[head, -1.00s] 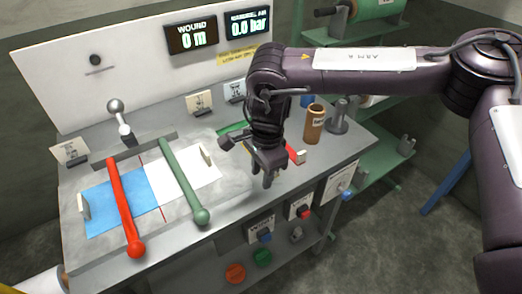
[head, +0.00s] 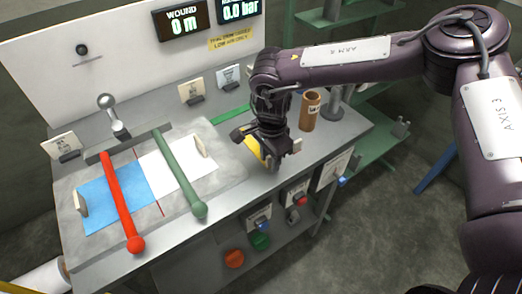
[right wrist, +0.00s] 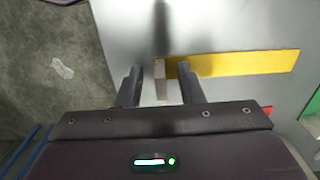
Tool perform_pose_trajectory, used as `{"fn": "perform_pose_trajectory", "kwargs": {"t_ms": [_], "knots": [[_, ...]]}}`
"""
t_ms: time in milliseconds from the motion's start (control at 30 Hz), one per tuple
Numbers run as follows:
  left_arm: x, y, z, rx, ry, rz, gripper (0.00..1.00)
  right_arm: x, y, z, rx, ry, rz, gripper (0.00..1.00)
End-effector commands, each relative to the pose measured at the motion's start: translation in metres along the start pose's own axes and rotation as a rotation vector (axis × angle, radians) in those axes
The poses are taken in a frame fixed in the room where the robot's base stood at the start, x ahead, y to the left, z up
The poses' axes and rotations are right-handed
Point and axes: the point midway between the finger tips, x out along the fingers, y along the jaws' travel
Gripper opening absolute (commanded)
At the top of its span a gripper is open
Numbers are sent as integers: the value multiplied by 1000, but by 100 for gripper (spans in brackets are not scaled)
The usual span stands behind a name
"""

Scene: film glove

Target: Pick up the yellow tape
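The yellow tape (head: 253,147) is a flat strip on the grey bench, partly hidden by my right gripper in the head view. In the right wrist view the tape (right wrist: 240,66) runs off to the right, with a small pale tab (right wrist: 160,72) at its left end. My right gripper (head: 270,166) points down over the bench's front part. In the right wrist view its two fingers (right wrist: 159,85) are apart, with the pale tab in the gap between them. Contact with the tab cannot be seen. My left gripper is not in view.
A red strip (right wrist: 252,82) lies close beside the tape. A green strip (head: 231,113) lies farther back. A brown cylinder (head: 310,112) stands at the right. Red (head: 120,205) and green (head: 180,175) bars cross the blue-and-white sheet at left. The bench's front edge is close to the gripper.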

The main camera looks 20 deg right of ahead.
Motion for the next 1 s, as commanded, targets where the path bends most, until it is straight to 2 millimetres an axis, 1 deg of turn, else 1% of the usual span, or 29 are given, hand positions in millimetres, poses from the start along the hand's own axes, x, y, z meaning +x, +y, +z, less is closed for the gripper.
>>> {"fn": "perform_pose_trajectory", "kwargs": {"t_ms": [67, 100, 300, 333, 367, 533, 767, 867, 967, 1000], "knots": [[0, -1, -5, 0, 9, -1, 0, 0, 0, 0, 0, 0, 0, 35], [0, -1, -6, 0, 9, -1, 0, 0, 0, 0, 0, 0, 0, 32], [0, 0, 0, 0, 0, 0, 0, 0, 0, 0, 0, 0, -1, 6], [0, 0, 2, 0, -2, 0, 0, 0, 0, 0, 0, 0, 0, 2], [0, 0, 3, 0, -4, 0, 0, 0, 0, 0, 0, 0, -1, 0], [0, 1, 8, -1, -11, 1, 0, 0, 0, 0, 0, 0, -1, 0], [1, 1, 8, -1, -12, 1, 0, -3, 0, 0, 1, 0, -2, 0], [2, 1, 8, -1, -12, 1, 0, -10, -1, 0, 1, 0, -4, 0], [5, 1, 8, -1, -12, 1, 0, -23, -1, 0, 1, 0, -5, 0], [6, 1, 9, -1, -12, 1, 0, -30, -1, 0, 0, -1, -6, 0]]}}
